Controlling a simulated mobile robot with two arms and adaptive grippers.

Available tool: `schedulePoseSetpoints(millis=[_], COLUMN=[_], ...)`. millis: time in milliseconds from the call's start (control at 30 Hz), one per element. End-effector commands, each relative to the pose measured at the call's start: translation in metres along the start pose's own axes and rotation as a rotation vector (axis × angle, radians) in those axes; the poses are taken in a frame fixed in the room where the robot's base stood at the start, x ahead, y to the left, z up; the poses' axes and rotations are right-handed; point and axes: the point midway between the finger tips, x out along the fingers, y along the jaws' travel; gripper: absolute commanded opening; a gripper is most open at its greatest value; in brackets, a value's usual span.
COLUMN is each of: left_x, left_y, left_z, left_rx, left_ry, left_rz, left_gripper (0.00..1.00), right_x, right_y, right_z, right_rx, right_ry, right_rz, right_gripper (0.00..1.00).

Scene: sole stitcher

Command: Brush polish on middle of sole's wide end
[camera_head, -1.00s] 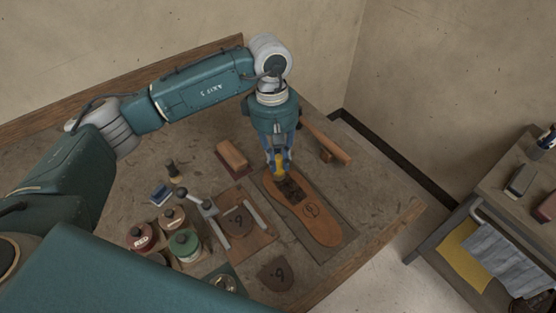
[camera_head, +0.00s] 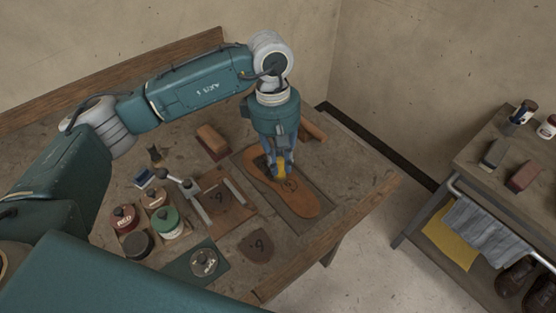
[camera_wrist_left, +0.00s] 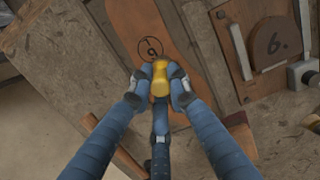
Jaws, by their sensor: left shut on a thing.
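The brown sole (camera_head: 309,207) lies on a dark board on the bench. A circled mark shows on its wider part, and the sole also shows in the wrist view (camera_wrist_left: 182,22). My left gripper (camera_head: 281,168) points down over the sole, shut on a yellow piece (camera_wrist_left: 160,80) that seems to be the brush's handle. In the wrist view the left gripper (camera_wrist_left: 160,86) is right beside the circled mark. The brush's lower end is hidden, so I cannot tell whether it touches the sole. My right gripper is not in view.
A wooden block (camera_head: 212,141) lies behind the sole. A cart (camera_head: 476,172) stands at the right, beyond a floor gap.

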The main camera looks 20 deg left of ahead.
Motion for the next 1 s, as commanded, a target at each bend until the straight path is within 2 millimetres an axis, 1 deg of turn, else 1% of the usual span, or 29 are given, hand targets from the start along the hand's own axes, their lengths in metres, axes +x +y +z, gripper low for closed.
schedulePoseSetpoints(millis=[33, 67, 167, 267, 700, 833, 1000], left_x=[0.001, -0.002, -0.022, -0.028, -0.067, -0.076, -0.078], left_y=[0.0, 0.001, 0.001, 0.0, -0.001, -0.001, -0.002], left_z=[0.001, 0.002, 0.004, 0.006, 0.014, 0.017, 0.018], left_rx=[0.001, 0.0, -0.001, -0.005, -0.013, -0.014, -0.015], left_ry=[0.0, 0.001, 0.002, 0.001, 0.001, 0.0, 0.0], left_rz=[0.001, 0.002, 0.004, 0.001, 0.003, 0.002, 0.001], left_gripper=[0.0, 0.0, 0.0, 0.0, 0.0, 0.0, 0.0], right_x=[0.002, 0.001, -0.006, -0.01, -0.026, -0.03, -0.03], right_y=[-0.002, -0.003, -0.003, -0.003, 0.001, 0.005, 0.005], right_z=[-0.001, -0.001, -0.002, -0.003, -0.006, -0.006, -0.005], right_rx=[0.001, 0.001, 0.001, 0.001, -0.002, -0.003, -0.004], right_ry=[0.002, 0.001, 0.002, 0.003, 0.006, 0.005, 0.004], right_rz=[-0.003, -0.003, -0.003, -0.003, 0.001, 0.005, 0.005], right_gripper=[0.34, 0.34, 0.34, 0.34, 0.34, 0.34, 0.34])
